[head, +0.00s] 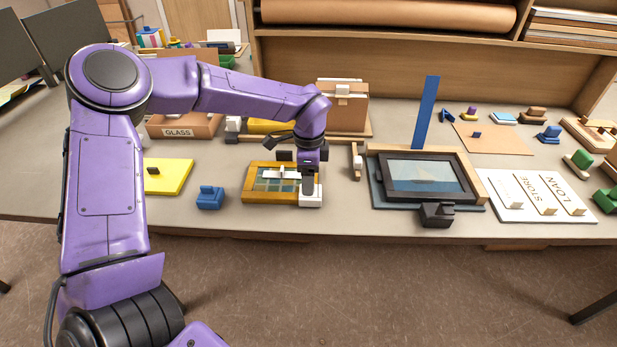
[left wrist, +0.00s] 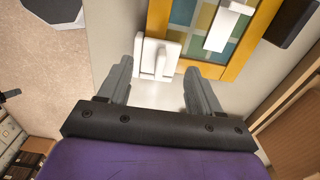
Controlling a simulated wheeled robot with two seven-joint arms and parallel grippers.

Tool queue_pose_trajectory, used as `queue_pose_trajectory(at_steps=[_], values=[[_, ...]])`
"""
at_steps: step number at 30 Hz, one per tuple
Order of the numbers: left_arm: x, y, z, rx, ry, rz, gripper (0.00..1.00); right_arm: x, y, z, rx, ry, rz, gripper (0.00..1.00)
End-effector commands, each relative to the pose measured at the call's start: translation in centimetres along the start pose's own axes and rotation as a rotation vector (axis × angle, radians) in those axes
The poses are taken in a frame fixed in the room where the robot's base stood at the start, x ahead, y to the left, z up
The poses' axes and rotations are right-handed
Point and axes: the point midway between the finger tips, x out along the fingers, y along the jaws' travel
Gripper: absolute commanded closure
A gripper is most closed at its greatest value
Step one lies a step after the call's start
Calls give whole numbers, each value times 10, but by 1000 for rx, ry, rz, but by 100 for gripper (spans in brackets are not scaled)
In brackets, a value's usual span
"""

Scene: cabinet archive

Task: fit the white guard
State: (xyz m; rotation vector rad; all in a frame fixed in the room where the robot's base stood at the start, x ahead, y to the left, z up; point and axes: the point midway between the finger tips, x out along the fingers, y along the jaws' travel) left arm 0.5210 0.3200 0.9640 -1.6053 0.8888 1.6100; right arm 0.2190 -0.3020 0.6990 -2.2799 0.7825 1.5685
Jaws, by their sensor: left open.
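A white guard (head: 311,198), a small block with an upright grip, sits at the lower right corner of a yellow frame (head: 250,194). In the left wrist view the guard (left wrist: 147,62) is against the corner of the frame (left wrist: 158,24). I cannot tell whether it is fully seated. My left gripper (head: 308,187) is above the guard, pointing down. Its open fingers (left wrist: 159,67) stand either side of the grip, with a gap showing. A white bar (left wrist: 221,28) lies across the frame's coloured panes. My right gripper is not in view.
A blue guard (head: 209,198) and a yellow mat (head: 170,180) lie left of the frame. Right of it are a dark frame (head: 463,195) with a black guard (head: 437,215) and a tall blue strip (head: 426,112). A white labelled board (head: 500,212) lies farther right. The table's front edge is close.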

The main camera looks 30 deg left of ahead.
Motion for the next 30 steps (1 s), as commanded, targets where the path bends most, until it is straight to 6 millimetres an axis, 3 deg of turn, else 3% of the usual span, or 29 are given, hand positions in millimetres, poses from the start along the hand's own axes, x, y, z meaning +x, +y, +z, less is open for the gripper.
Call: queue_pose_trajectory(at_steps=[21,30], values=[[-45,0,0,-1,1,0,36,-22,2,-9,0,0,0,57],[-46,0,0,-1,0,0,36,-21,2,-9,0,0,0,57]])
